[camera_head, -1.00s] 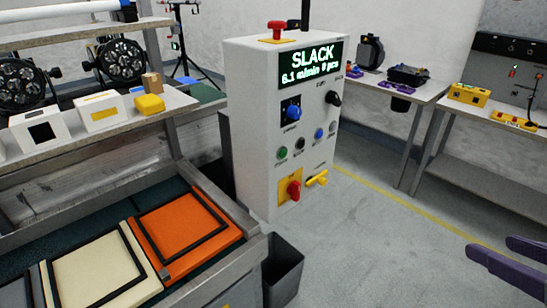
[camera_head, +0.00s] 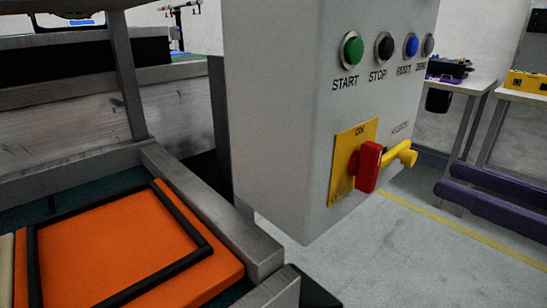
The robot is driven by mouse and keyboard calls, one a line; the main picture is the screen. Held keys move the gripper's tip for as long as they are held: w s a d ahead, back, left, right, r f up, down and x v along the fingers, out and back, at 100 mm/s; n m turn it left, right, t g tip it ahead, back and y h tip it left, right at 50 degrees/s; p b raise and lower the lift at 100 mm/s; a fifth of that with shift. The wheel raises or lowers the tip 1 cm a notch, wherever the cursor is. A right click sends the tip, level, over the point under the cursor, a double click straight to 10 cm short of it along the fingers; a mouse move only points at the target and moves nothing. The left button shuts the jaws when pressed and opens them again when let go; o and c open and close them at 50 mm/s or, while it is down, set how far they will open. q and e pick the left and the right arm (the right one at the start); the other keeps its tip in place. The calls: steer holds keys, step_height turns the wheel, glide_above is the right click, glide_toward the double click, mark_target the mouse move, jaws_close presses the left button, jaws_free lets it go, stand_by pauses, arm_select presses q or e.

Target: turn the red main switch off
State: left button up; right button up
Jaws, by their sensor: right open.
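The red main switch (camera_head: 368,167) is a red handle on a yellow plate (camera_head: 343,177), low on the front of the white control cabinet (camera_head: 290,110). Its handle stands about upright, with a small label, seemingly "ON", above it on the plate. A yellow lever (camera_head: 402,154) sticks out just right of the red handle, under a small label I cannot read surely. My right gripper (camera_head: 444,178) shows two purple fingers at the right edge. It is open and empty, apart from the switch and to its right. My left gripper is out of view.
Green START (camera_head: 351,50), black STOP (camera_head: 384,47) and blue RESET (camera_head: 411,46) buttons sit above the switch. An orange panel with a black frame (camera_head: 120,262) lies in a metal-edged bench at left. Open floor (camera_head: 400,260) lies right of the cabinet.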

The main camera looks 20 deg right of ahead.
mark_target(380, 153)
steer(key=b+x, duration=0.1)
steer(key=x, duration=0.8)
steer(key=shift+w+a, duration=0.2)
steer(key=shift+a, duration=0.05)
jaws_close()
stand_by(0.4)
